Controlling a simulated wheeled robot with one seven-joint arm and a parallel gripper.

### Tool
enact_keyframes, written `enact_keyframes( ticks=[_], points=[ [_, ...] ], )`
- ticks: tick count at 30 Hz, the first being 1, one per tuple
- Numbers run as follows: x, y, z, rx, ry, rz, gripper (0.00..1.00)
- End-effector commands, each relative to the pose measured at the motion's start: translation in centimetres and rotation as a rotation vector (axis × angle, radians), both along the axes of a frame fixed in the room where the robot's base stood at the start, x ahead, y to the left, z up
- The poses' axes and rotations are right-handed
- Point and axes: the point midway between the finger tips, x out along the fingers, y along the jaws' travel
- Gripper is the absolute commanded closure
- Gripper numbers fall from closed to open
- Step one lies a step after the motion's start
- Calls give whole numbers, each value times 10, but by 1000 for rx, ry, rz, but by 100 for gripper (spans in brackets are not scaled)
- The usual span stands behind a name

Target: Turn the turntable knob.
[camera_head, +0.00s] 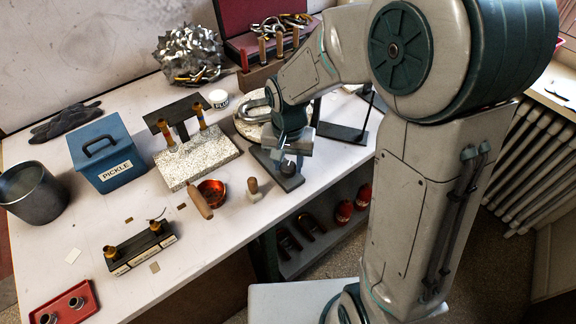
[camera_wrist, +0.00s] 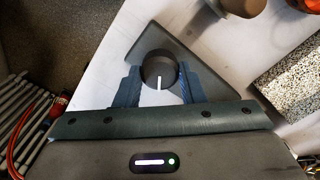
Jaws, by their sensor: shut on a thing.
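The turntable knob (camera_wrist: 158,69) is a dark round knob with a white pointer line, in the wrist view. It stands on a dark grey base plate (camera_wrist: 190,57). My gripper (camera_wrist: 158,88) has one blue finger on each side of the knob and is shut on it. The pointer line points toward my palm. In the head view my gripper (camera_head: 289,158) is over the base plate (camera_head: 262,160) near the table's front edge, and the knob shows only as a small dark shape. The speckled turntable disc (camera_head: 243,127) lies behind, partly hidden by my arm.
A speckled block (camera_head: 197,158) with a dark stand lies left of the base plate. A small wooden-topped piece (camera_head: 252,187), a copper bowl (camera_head: 212,190) and a blue pickle box (camera_head: 101,152) are farther left. A black stand (camera_head: 345,132) is to the right.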

Motion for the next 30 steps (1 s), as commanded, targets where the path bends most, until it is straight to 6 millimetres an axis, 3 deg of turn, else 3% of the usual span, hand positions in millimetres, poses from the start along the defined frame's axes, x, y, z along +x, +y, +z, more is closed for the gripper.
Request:
enact_keyframes(
  ticks=[15,30],
  points=[
    [0,-1,-1,1,-2,-441,87],
    [0,-1,1,2,-1,-614,87]
  ],
)
